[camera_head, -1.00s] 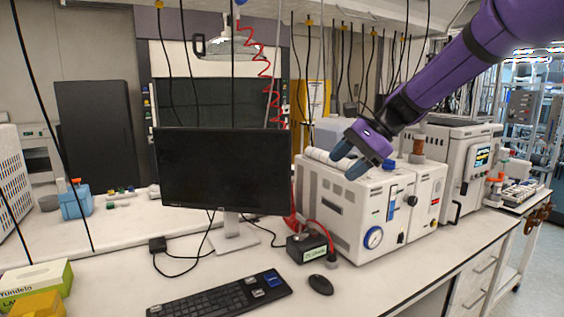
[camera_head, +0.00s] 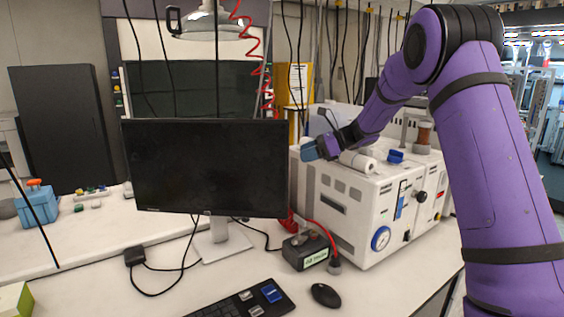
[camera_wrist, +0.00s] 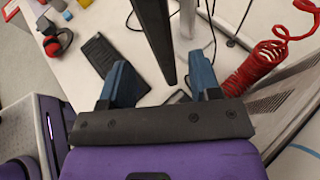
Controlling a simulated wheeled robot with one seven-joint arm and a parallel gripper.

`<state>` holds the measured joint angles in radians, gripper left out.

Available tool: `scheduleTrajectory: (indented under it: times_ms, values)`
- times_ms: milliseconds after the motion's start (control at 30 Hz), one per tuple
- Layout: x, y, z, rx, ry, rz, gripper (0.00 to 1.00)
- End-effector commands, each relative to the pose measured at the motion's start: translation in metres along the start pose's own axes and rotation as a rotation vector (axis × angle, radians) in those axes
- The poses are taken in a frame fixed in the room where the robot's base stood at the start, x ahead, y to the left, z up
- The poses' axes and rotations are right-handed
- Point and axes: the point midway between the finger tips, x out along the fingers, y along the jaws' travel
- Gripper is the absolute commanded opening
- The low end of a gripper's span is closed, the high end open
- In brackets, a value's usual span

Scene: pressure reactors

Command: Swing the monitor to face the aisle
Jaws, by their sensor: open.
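The monitor (camera_head: 205,165) has a black, blank screen on a light stand (camera_head: 222,240) on the bench, its screen turned roughly toward the head camera. My gripper (camera_head: 310,150) is open at the monitor's right edge, near its upper corner, beside the white instrument. In the wrist view, the monitor (camera_wrist: 156,35) shows nearly edge-on as a dark strip reaching between the two blue fingers of my gripper (camera_wrist: 164,78). I cannot tell whether either finger touches it. The monitor's stand (camera_wrist: 187,18) shows just right of the strip.
A white instrument (camera_head: 350,205) with a gauge stands right of the monitor. A black box (camera_head: 305,250), a mouse (camera_head: 325,295) and a keyboard (camera_head: 245,303) lie in front. Cables trail around the stand. A red coiled hose (camera_wrist: 265,60) hangs near my gripper.

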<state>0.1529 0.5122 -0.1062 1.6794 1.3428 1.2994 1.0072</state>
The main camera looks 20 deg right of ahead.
Motion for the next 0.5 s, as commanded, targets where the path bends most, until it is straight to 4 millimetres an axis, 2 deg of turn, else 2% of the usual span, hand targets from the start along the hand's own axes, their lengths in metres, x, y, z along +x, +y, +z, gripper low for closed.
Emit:
scheduleTrajectory:
  times_ms: [33,200,500]
  values:
    - [0.011,0.001,0.0,-0.001,0.001,0.004,0.57]
    - [0.042,0.001,-0.001,-0.002,0.002,0.003,0.57]
    - [0.076,0.001,0.0,-0.002,0.002,0.002,0.57]
